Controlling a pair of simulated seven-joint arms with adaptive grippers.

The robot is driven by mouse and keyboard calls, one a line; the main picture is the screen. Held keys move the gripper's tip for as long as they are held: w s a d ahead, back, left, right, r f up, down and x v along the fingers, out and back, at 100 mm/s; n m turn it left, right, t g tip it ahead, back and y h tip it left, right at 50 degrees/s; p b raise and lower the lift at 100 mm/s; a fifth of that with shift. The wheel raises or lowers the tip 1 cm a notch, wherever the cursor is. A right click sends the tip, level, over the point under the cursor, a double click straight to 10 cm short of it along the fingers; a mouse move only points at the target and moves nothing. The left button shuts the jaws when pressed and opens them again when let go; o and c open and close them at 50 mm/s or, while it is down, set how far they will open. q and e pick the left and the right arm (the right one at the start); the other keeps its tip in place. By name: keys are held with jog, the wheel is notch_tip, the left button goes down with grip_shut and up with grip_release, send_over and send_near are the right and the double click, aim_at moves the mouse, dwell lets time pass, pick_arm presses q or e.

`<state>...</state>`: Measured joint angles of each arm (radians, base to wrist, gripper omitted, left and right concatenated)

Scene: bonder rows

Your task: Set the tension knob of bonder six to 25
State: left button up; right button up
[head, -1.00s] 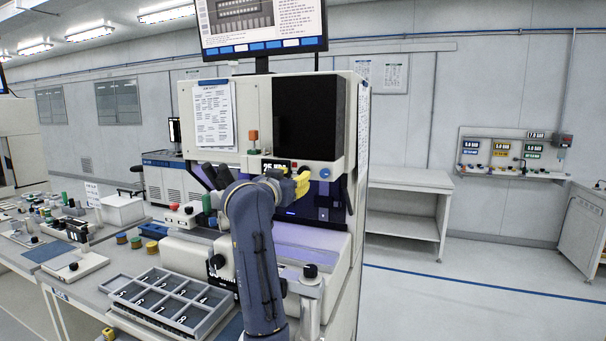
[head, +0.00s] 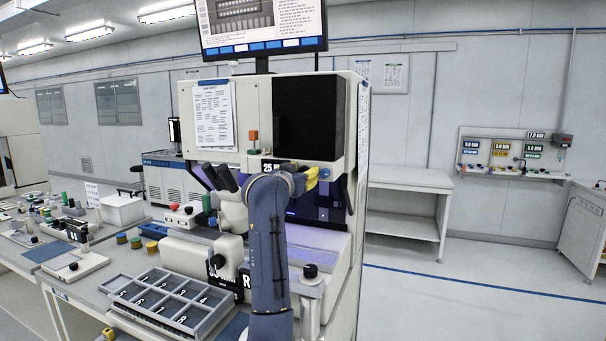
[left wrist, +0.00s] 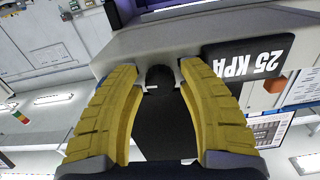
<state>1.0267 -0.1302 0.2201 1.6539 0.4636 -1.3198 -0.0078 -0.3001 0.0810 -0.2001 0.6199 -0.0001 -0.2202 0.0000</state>
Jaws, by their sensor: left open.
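My left gripper (head: 317,178) is at the front of the bonder (head: 255,105), below its black panel; its yellow fingers are partly hidden by my arm in the head view. In the left wrist view the open fingers (left wrist: 160,72) stand on either side of a black knob (left wrist: 159,77) with a small white mark. I cannot tell whether they touch it. A black plate reading 25 KPA (left wrist: 247,60) is beside the knob, upside down; in the head view this plate (head: 268,166) is partly covered by my arm. My right gripper is not in view.
A black knob (head: 217,262) is on the lower front of the bonder, and another black knob (head: 310,270) is to its right. A grey divided tray (head: 168,300) lies on the bench. An open floor area is at the right.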

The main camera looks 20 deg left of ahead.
pick_arm(q)
jog(key=shift+c, duration=0.5)
grip_shut()
jog(key=shift+n, duration=0.5)
jog(key=shift+o, duration=0.5)
grip_release()
jog(key=s+a, duration=0.1)
jog(key=s, duration=1.1)
jog(key=shift+f, duration=0.1)
